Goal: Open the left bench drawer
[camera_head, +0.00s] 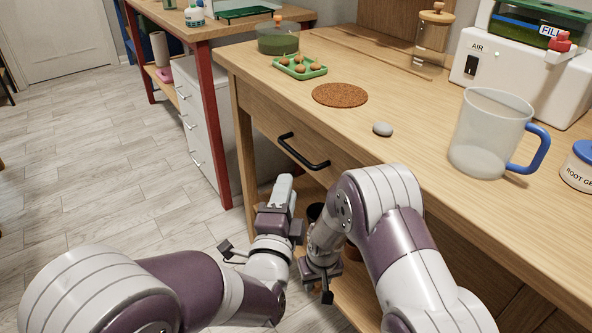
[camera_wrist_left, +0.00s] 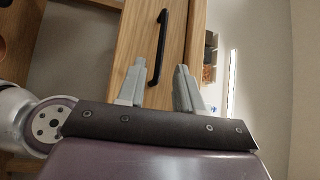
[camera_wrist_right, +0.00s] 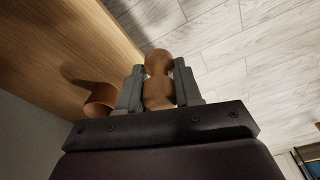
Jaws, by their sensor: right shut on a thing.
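The left bench drawer (camera_head: 266,118) has a black bar handle (camera_head: 302,152) and looks closed. In the left wrist view the handle (camera_wrist_left: 158,48) lies just ahead of my left gripper (camera_wrist_left: 156,76). Its two fingers are apart, with nothing between them. In the head view my left gripper (camera_head: 283,184) is below and in front of the handle, not touching it. In the right wrist view my right gripper (camera_wrist_right: 158,72) is shut on a brown, rounded, waisted object (camera_wrist_right: 159,78). In the head view my right arm hides that object.
A terracotta pot (camera_wrist_right: 101,100) is beside my right gripper. Open floor (camera_head: 100,150) lies to the left.

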